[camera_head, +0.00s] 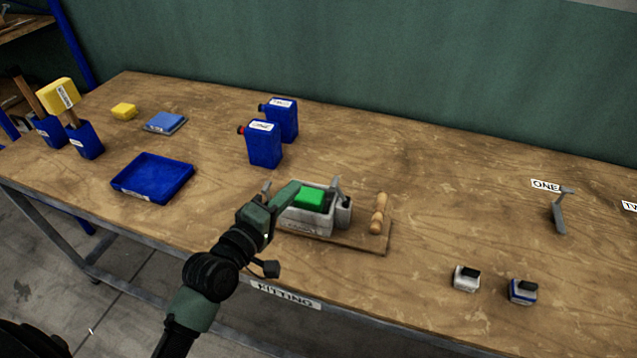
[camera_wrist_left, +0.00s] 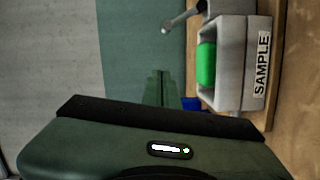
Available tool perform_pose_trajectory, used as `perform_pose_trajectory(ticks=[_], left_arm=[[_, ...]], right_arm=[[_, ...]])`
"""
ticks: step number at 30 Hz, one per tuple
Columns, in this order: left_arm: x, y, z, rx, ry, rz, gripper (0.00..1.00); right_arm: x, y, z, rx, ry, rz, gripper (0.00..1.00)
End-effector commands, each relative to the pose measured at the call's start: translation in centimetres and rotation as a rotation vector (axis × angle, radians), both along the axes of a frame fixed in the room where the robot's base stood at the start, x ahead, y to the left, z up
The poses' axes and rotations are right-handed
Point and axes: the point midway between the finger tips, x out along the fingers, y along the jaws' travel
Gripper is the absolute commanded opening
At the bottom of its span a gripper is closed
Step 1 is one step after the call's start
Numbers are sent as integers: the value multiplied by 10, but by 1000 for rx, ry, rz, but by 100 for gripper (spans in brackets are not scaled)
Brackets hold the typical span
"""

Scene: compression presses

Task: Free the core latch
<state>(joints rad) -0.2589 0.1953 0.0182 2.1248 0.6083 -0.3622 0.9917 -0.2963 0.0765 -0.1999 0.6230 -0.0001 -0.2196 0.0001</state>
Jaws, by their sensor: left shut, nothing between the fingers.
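A grey box-shaped press (camera_head: 305,221) stands on a wooden board (camera_head: 368,239) with a wooden handle (camera_head: 379,215) at its right. A green block (camera_head: 309,198) sits inside it. The wrist view shows the press wall labelled SAMPLE (camera_wrist_left: 261,65) and the green block (camera_wrist_left: 206,64). A grey lever (camera_wrist_left: 181,19) with a rounded end sticks out from the press there. Small grey upright parts (camera_head: 336,186) stand at its ends; which one is the core latch I cannot tell. My left gripper (camera_head: 292,191) is shut and empty at the press's left; contact is unclear.
Two blue canisters (camera_head: 264,145) stand behind the press. A blue tray (camera_head: 152,178), yellow block (camera_head: 124,111) and mallets in blue holders are at the left. Two small blocks (camera_head: 466,278) and a grey bracket (camera_head: 560,212) are at the right. The table between is clear.

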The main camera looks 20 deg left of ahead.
Motion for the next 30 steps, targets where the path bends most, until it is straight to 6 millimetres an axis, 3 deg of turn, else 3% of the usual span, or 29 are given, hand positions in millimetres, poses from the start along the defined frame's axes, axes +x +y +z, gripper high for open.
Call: perform_pose_trajectory(ticks=[6, 9, 15, 30], left_arm=[[46, -11, 0, -1, 0, -1, 0], [42, -30, -4, -4, 3, -1, 0], [42, -46, -9, 0, 1, 0, 0], [43, -49, -10, 7, 1, 0, 0]], right_arm=[[1, 0, 11, 0, -2, 0, 36], [0, 0, 18, 0, 0, 1, 36], [-3, -1, 22, -1, 4, 1, 36], [-7, -4, 23, -5, 10, 2, 36]])
